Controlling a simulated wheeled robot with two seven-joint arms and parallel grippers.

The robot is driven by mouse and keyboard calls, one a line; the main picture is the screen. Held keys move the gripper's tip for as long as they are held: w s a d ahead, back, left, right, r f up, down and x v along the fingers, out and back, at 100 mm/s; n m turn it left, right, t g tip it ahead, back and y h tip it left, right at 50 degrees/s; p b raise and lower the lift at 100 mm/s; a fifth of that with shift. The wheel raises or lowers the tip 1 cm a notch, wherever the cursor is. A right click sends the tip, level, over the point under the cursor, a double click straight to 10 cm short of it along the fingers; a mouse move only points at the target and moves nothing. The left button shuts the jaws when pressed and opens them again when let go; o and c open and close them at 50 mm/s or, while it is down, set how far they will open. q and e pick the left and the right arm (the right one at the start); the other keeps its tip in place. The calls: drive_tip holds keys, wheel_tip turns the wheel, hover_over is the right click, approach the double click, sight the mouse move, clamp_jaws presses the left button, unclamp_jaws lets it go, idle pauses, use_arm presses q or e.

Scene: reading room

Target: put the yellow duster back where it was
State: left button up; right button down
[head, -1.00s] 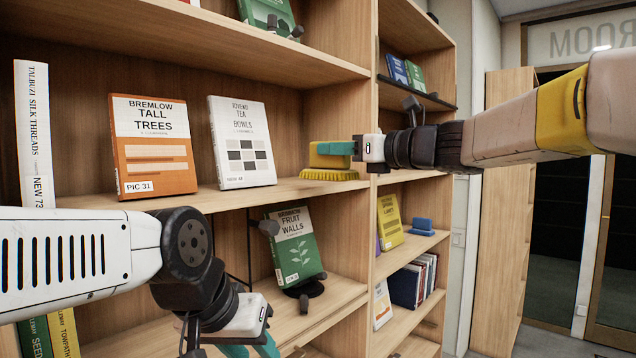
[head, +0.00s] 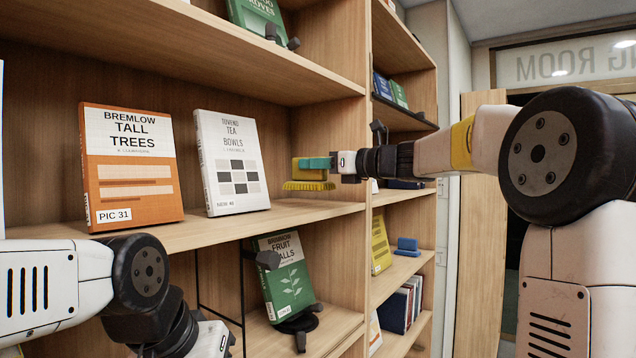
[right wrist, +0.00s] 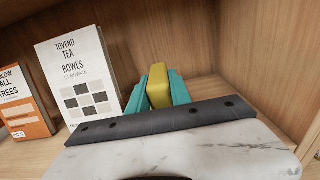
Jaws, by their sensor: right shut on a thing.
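The yellow duster (head: 308,171) has a block-like handle and a fringed lower edge. In the head view it is upright at the right end of the middle shelf (head: 225,226), beside the white book. I cannot tell whether its underside touches the board. My right gripper (head: 318,163) has its teal fingers shut on the handle. The right wrist view shows the yellow handle (right wrist: 158,84) between both fingers; the lower part is hidden behind the gripper. My left gripper's body is partly visible at the bottom of the head view; its fingertips are out of frame.
The white book "Tea Bowls" (head: 231,162) stands left of the duster, with the orange book "Tall Trees" (head: 130,165) further left. An upright panel (head: 358,155) bounds the shelf on the right. A green book (head: 284,273) stands on the shelf below. Bare board lies around the duster.

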drive_tip(key=shift+w+d+f, duration=0.2)
drive_tip(key=shift+w+f, duration=0.45)
drive_tip(key=shift+w, duration=0.05)
drive_tip(key=shift+w+d+f, duration=0.2)
drive_tip(key=shift+w+f, duration=0.45)
drive_tip(key=shift+w+d+f, duration=0.2)
drive_tip(key=shift+w+f, duration=0.45)
drive_tip(key=shift+w, duration=0.05)
drive_tip(key=c, duration=1.2)
unclamp_jaws()
drive_tip(key=shift+f, duration=0.1)
drive_tip(key=shift+o, duration=0.2)
drive_tip(key=v, duration=1.2)
